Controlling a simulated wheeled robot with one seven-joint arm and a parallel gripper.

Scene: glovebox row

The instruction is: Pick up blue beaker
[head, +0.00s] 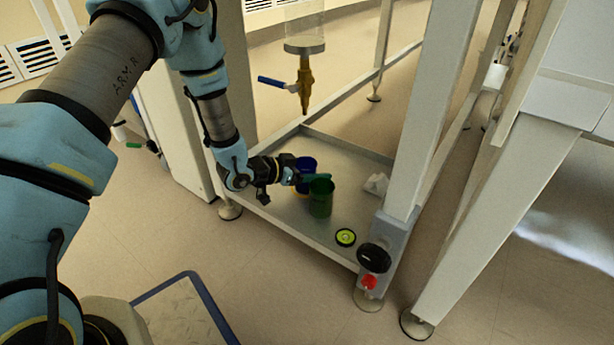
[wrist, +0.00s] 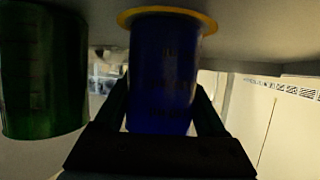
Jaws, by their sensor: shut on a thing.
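The blue beaker (head: 307,164) stands upright at the low metal tray shelf, partly hidden behind my gripper (head: 302,177) in the head view. In the wrist view the blue beaker (wrist: 164,75) fills the middle, upside down in the picture, with a yellow-orange ring at its base end. My gripper's dark fingers (wrist: 160,108) lie on both sides of it and are shut on it. The ring appears close against the grey tray surface; I cannot tell whether there is a gap.
A green beaker (head: 321,198) stands right beside my gripper and shows in the wrist view (wrist: 42,70). A yellow-green round item (head: 345,237) and a white crumpled item (head: 376,184) lie on the tray (head: 272,208). A brass valve (head: 305,82) with a blue handle hangs above. Frame posts surround the tray.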

